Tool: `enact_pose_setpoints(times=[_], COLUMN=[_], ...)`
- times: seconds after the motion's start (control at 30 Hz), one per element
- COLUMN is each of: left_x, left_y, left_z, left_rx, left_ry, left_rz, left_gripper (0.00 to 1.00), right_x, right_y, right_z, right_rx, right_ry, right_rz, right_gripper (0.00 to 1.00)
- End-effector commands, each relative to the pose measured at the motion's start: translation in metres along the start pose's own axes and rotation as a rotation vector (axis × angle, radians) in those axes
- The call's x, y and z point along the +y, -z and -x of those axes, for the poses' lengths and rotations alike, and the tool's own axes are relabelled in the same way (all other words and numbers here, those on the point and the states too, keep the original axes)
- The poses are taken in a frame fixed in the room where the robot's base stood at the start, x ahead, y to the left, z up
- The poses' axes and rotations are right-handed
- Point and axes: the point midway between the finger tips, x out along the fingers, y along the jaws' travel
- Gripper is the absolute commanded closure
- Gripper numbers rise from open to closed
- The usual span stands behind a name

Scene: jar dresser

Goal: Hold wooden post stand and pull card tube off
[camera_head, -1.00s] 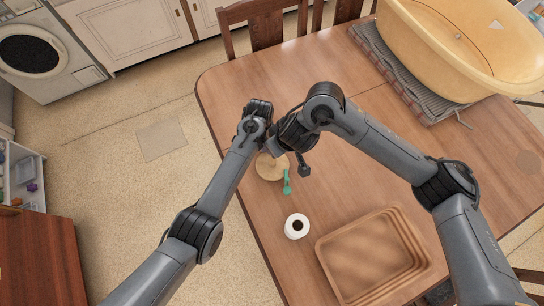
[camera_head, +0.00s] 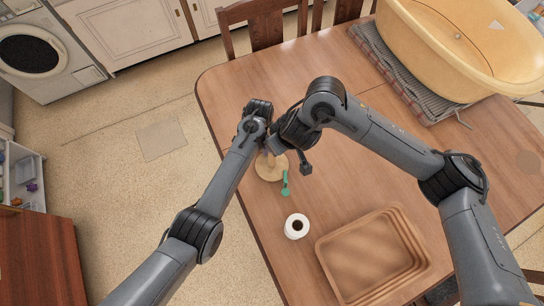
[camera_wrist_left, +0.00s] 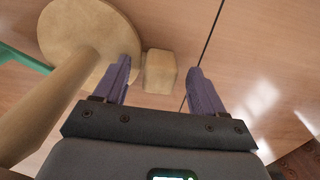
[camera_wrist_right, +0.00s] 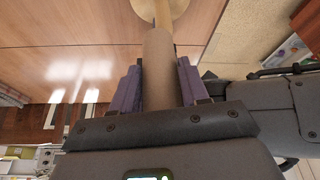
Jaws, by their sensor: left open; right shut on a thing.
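The wooden post stand shows its round base (camera_head: 272,172) on the table, partly behind my wrists. In the left wrist view its base (camera_wrist_left: 75,25) lies at upper left, and its pale post (camera_wrist_left: 45,105) slants to the lower left. My left gripper (camera_wrist_left: 160,64) is open, with a small wooden block (camera_wrist_left: 158,74) at the base's edge seen between its fingers. My right gripper (camera_wrist_right: 158,66) is shut on the brown card tube (camera_wrist_right: 157,85). Beyond the tube's far end, part of the wooden base (camera_wrist_right: 168,8) shows. Whether the post is inside the tube is unclear.
A green object (camera_head: 286,183) lies beside the base. A white roll (camera_head: 297,227) and a wooden tray (camera_head: 322,262) are nearer the table's front. A yellow tub (camera_head: 430,40) stands on a striped mat at the back right. The table's middle right is clear.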

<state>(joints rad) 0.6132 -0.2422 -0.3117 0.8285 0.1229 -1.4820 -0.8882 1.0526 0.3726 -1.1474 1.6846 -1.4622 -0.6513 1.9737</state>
Motion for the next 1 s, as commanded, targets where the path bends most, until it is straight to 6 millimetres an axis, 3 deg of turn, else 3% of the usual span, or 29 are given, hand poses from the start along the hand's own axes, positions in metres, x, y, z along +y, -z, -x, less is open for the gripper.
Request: enact_pose_setpoints(times=[0.03,0.23,0.7,1.0], left_x=[0.005,0.004,0.001,0.001], left_y=[0.003,0.004,0.006,0.004], left_z=[-0.001,0.012,0.074,0.083], left_rx=[-0.001,0.002,0.008,0.006], left_ry=[-0.006,-0.003,0.007,0.004], left_rz=[-0.005,-0.005,-0.006,-0.004], left_gripper=[0.3,0.3,0.3,0.3], right_x=[-0.015,-0.015,-0.016,-0.013], right_y=[0.01,0.009,0.004,0.004], right_z=[0.006,0.006,0.001,0.001], right_rx=[0.027,0.026,0.011,0.012], right_ry=[0.031,0.031,0.031,0.025], right_rz=[0.007,0.007,0.011,0.008], right_gripper=[1.0,1.0,1.0,1.0])
